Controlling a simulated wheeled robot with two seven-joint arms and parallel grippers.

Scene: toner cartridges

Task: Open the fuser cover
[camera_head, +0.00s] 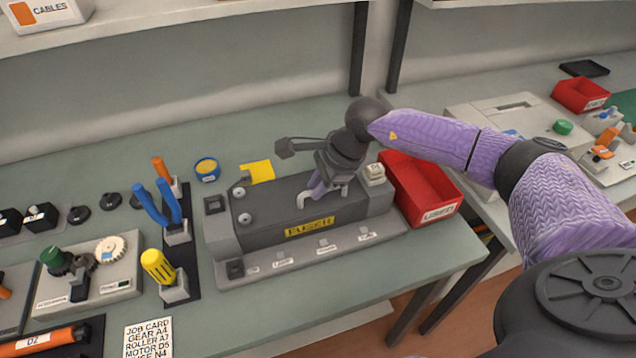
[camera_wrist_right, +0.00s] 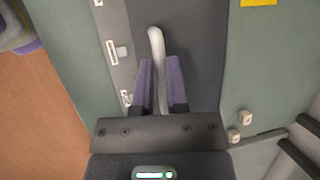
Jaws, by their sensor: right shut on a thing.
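The fuser unit is a dark grey block with a yellow FUSER label (camera_head: 310,227), standing on a light grey base (camera_head: 290,268) on the workbench. Its cover (camera_head: 280,197) lies flat on top and looks closed. A pale hooked handle (camera_head: 302,201) sticks up from it; the handle also shows in the right wrist view (camera_wrist_right: 156,42). My right gripper (camera_head: 316,188) is over the cover with its purple fingers on both sides of the handle, shut on it; the fingers also show in the right wrist view (camera_wrist_right: 160,80). My left gripper is not in view.
A blue-and-yellow tape roll (camera_head: 206,168) and yellow note (camera_head: 257,172) lie behind. A shelf (camera_head: 180,25) hangs above.

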